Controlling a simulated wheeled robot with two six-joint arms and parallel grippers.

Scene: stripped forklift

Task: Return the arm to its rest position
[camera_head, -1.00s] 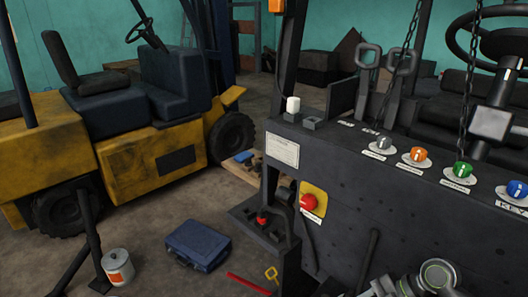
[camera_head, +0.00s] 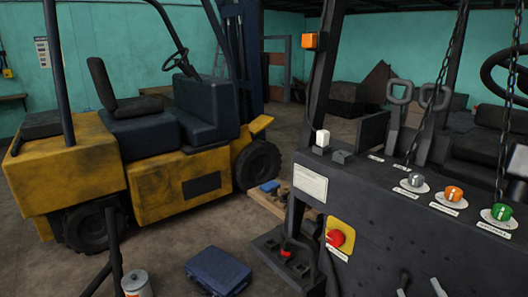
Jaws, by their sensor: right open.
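My right gripper (camera_head: 421,287) shows only at the bottom edge, in front of the dark forklift panel (camera_head: 385,238). Two grey finger-like tips stand apart there, with nothing seen between them. The rest of that gripper and its arm is cut off by the frame. My left gripper is not in view.
The panel carries a grey knob (camera_head: 416,180), an orange knob (camera_head: 453,194), a green knob (camera_head: 501,212) and a red button (camera_head: 336,238) on yellow. A yellow forklift (camera_head: 75,180) stands left. A blue case (camera_head: 218,270) and a white can (camera_head: 136,284) are on the open floor.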

